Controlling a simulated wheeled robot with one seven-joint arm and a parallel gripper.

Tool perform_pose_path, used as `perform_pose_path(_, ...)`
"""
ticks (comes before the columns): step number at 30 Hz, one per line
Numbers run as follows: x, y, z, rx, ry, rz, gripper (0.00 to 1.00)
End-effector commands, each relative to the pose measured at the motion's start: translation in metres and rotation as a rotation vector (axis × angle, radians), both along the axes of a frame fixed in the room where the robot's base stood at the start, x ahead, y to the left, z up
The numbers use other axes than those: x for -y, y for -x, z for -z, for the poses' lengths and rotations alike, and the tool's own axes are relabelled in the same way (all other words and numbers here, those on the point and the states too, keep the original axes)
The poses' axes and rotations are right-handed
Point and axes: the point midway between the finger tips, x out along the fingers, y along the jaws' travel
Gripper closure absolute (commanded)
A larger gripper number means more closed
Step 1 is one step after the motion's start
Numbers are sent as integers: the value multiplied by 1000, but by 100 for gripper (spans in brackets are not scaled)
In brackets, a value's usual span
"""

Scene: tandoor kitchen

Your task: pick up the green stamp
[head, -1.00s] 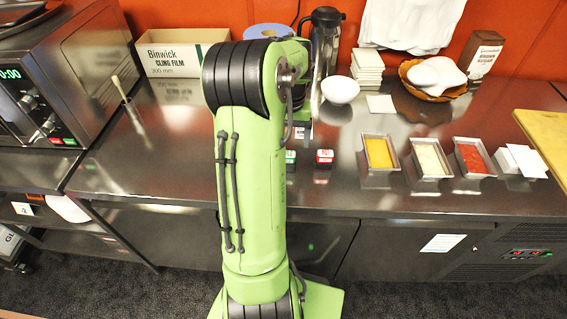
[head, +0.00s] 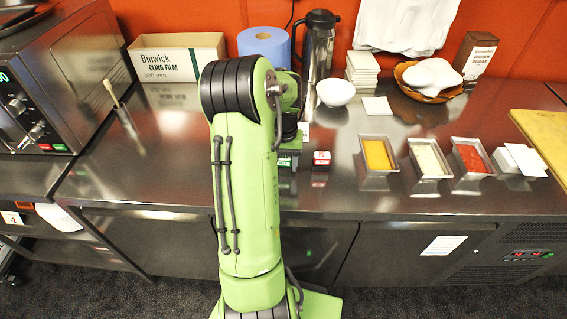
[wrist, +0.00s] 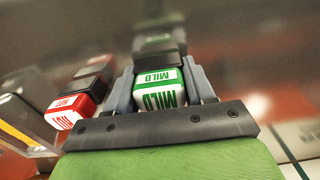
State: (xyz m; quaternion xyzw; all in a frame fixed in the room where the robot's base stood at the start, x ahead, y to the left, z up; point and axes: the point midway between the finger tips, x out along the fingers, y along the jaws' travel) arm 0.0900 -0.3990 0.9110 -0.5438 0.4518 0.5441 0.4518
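The green stamp (wrist: 160,97), a block with white "MILD" labels and a dark part behind it, is between the two fingers of my gripper (wrist: 160,82) in the wrist view. The fingers lie close along its left and right sides. I cannot tell whether they touch it or whether a small gap is left. In the head view a bit of the green stamp (head: 284,161) shows at the counter's front, beside my arm, which hides most of my gripper there.
A red stamp (head: 321,159) labelled "HOT" (wrist: 65,115) stands just beside the green one. Metal trays of yellow (head: 377,155), white (head: 429,160) and red (head: 472,158) food are to the right. A white bowl (head: 335,92), a flask (head: 319,45) and a blue roll (head: 263,43) stand behind.

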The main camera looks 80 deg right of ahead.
Motion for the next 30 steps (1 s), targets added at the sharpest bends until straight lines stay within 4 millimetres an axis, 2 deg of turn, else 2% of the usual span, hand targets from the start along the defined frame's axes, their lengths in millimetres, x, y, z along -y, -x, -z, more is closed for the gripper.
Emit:
perform_pose_path(1, 0, 0, 0, 0, 0, 0, 58)
perform_pose_path(5, 0, 0, 0, 0, 0, 0, 78)
perform_pose_path(12, 0, 0, -4, 0, 2, 0, 78)
perform_pose_path(14, 1, 0, -13, 2, 5, 0, 78)
perform_pose_path(21, 1, 0, -75, 2, 5, -1, 78)
perform_pose_path(24, 1, 0, -92, 2, 4, -1, 78)
perform_pose_path(30, 0, 0, -101, 1, 0, -1, 78)
